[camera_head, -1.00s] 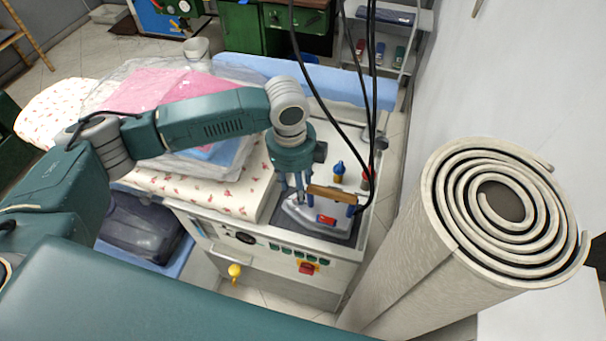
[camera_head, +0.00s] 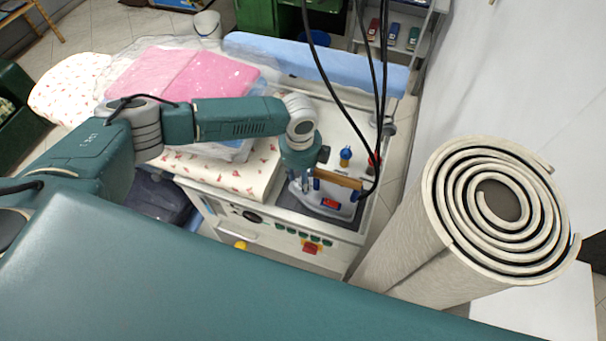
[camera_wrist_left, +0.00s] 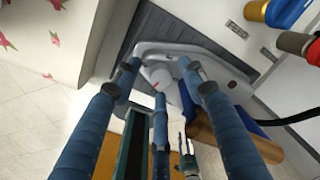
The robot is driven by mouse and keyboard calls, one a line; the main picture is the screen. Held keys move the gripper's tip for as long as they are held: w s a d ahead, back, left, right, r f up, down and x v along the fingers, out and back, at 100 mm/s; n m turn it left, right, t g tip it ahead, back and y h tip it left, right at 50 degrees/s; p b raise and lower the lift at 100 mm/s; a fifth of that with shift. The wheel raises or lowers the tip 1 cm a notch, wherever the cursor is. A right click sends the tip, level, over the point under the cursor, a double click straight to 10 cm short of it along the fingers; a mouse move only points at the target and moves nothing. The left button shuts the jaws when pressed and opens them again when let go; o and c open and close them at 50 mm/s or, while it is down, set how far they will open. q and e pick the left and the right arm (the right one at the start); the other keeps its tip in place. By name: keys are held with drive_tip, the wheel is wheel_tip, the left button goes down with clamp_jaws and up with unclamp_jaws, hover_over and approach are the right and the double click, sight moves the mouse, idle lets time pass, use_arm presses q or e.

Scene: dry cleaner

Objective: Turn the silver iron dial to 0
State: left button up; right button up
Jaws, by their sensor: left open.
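The silver iron (camera_head: 333,205) stands on a dark rest on the machine's white top, with a wooden handle (camera_head: 340,179) and a red label on its side. In the left wrist view, its metal body (camera_wrist_left: 205,58) lies beyond my fingers. A round white dial (camera_wrist_left: 160,77) with a small red mark sits on the iron. My left gripper (camera_head: 303,186) points down at the iron beside the handle. It is open, its blue fingers spread around the dial (camera_wrist_left: 158,72); I cannot tell whether they touch it. My right gripper is out of view.
Black cables (camera_head: 352,130) hang down to the iron's right. A blue-topped knob (camera_head: 346,155) and a red one (camera_head: 374,163) stand behind it. The padded board (camera_head: 255,180) with pink wrapped cloth (camera_head: 185,78) is left. A rolled grey mat (camera_head: 440,240) stands right.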

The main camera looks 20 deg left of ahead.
use_arm(q)
drive_tip(key=shift+f, duration=0.15)
drive_tip(key=shift+c, duration=0.8)
clamp_jaws()
drive_tip(key=shift+n, duration=1.5)
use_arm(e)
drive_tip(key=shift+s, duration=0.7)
use_arm(q)
drive_tip(key=shift+o, duration=0.8)
unclamp_jaws()
wheel_tip(320, 180, up, 12)
drive_tip(key=shift+s, duration=0.25)
